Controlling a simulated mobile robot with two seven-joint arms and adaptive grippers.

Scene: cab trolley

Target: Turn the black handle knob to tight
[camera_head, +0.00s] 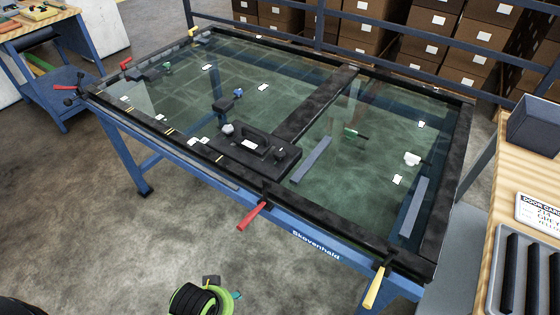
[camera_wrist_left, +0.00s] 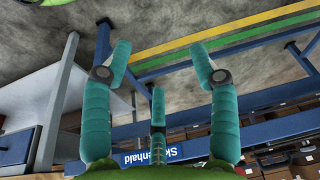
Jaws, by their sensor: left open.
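The trolley (camera_head: 320,222) carries a glass-topped frame with black edges. A black block with an arched handle (camera_head: 262,143) lies on its near side, with a small dark knob (camera_head: 281,153) at its right end. I cannot tell how far the knob is turned. Another dark knob-like fitting (camera_head: 78,92) sits by a red lever at the left corner. My left gripper (camera_wrist_left: 161,47) shows teal fingers spread apart and empty in the left wrist view, with the trolley's blue side rail (camera_wrist_left: 185,145) behind them. No fingers touch the knob. My right gripper is not in view.
A red lever (camera_head: 252,216) and a yellow lever (camera_head: 375,287) stick out from the near edge. A wooden bench (camera_head: 490,255) stands at right and a blue-framed bench (camera_head: 60,110) at left. Boxes on shelves (camera_head: 440,50) are behind. The floor in front is mostly clear.

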